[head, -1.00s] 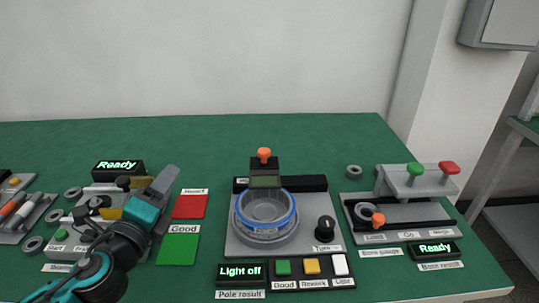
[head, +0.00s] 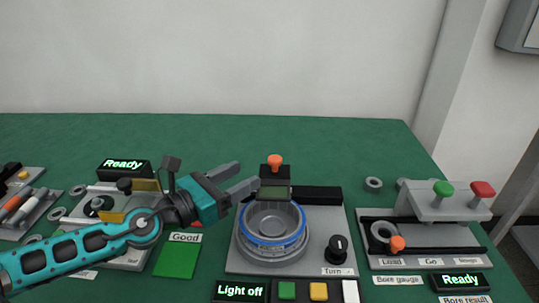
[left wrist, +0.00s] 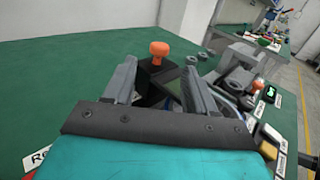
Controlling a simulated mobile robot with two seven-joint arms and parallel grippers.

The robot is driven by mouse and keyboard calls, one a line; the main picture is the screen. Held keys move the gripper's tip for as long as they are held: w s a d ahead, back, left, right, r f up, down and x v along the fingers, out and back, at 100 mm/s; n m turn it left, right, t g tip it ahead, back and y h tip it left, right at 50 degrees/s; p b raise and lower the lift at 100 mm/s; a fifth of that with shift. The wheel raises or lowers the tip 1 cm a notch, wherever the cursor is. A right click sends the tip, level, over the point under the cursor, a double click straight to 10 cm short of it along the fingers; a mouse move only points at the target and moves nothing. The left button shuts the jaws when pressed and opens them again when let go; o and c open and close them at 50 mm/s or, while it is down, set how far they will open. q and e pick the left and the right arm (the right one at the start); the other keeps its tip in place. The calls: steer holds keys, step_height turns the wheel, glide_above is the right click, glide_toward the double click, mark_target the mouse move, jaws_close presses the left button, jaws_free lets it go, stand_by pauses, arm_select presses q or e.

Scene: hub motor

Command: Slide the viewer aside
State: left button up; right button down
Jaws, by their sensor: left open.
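The viewer (head: 273,193) is a dark block with a greenish window and an orange knob (head: 274,160) on top at its back. In the left wrist view, the orange knob (left wrist: 160,51) shows between and beyond the two fingers. Whether a finger touches the viewer I cannot tell. My right gripper is not in view.
A dark rail (head: 318,194) runs right of the viewer. A turn knob (head: 337,248) stands front right, with the "Light off" display (head: 240,291) in front. The bore gauge (head: 425,245) is farther right. The green table (head: 220,137) behind is clear.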

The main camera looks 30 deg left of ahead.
mark_target(270, 162)
arm_select(q)
steer(key=p+x, duration=0.2)
steer(key=x, duration=0.4)
steer(key=shift+w+d+r+p, duration=0.1)
steer(key=shift+w+r+p, duration=0.05)
steer(key=shift+w+p, duration=0.2)
steer(key=shift+x, duration=0.85)
jaws_close()
